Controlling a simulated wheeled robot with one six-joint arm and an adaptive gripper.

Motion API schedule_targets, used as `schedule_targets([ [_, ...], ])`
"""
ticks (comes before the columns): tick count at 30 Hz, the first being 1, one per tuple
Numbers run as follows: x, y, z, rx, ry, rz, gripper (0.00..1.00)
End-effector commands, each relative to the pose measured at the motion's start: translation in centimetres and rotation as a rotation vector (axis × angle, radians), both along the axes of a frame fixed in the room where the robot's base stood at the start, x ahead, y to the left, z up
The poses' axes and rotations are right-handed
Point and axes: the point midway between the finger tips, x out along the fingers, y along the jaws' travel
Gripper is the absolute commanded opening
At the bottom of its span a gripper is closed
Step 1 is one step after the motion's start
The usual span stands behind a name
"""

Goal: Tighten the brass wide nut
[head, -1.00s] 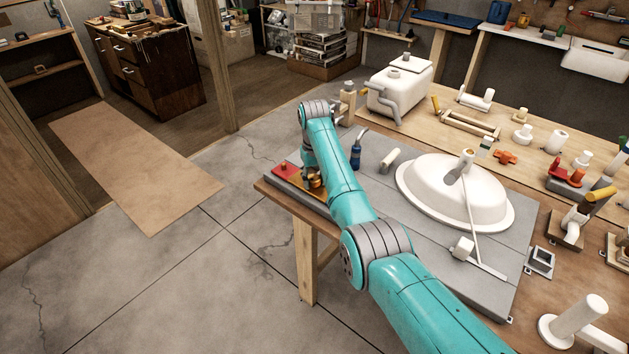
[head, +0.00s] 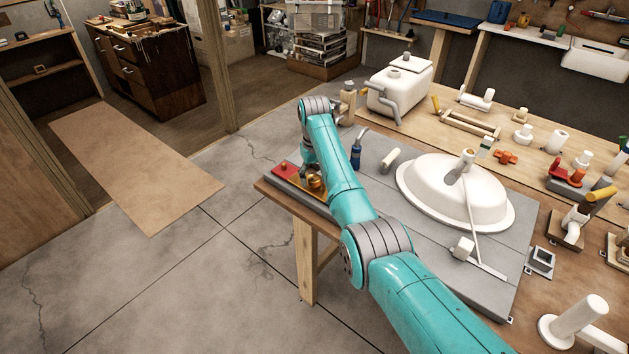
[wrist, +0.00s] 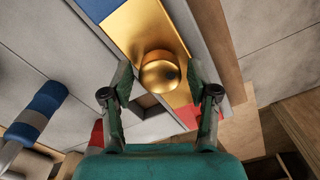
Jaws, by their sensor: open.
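The brass wide nut (wrist: 160,73) is a round, shiny gold piece on a flat gold plate (wrist: 138,28) in the wrist view. In the head view the nut (head: 316,183) shows at the left end of the workbench, partly below my arm. My gripper (wrist: 160,80) is open, with one finger to the left of the nut and one to the right. A gap shows on both sides, so it does not grip the nut. In the head view my gripper (head: 309,170) is mostly hidden by the arm and sits close to the nut.
A red block (head: 284,170) lies left of the gold plate. A white tank (head: 399,88) stands farther back.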

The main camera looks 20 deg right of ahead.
Motion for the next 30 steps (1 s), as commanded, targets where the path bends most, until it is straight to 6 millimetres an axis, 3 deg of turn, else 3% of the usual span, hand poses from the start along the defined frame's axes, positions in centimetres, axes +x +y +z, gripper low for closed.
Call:
schedule_targets([
  [15, 0.0, 0.0, 3.6, 0.0, 0.0, 0.0, 0.6],
  [30, 0.0, 0.0, 3.9, 0.0, 0.001, 0.0, 0.6],
])
